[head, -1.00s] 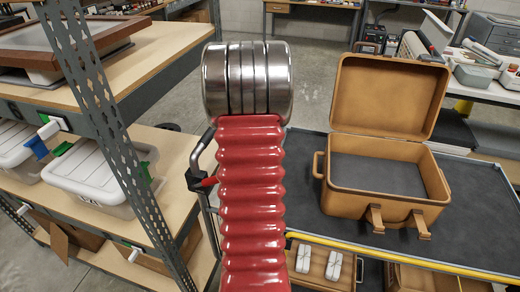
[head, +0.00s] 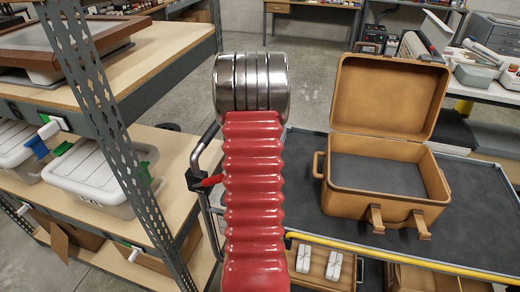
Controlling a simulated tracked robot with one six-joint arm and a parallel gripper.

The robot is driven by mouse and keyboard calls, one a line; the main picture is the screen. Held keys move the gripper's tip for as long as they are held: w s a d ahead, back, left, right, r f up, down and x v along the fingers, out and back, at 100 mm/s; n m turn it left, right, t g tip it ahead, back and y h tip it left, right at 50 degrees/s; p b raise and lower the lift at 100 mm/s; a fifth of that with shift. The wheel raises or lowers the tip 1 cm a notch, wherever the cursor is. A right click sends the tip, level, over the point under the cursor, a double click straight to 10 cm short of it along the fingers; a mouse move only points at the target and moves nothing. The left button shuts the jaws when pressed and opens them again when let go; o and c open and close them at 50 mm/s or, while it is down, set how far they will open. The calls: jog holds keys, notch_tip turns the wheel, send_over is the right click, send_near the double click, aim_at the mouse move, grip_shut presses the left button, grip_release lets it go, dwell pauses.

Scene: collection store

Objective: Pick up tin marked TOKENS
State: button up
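No tin with a readable TOKENS mark shows in the head view. My arm rises through the middle of the picture as a red ribbed sleeve topped by a polished metal joint. My gripper does not show; any part beyond the metal joint is hidden. The arm also covers part of the floor and the cart's left end behind it.
Left, a shelf rack (head: 105,110) holds a framed tray (head: 60,45) and white lidded boxes (head: 100,178). Right, an open, empty tan case (head: 375,207) stands on a dark cart top (head: 300,165). Two white bundles (head: 333,266) lie below. Bare floor (head: 310,75) shows behind.

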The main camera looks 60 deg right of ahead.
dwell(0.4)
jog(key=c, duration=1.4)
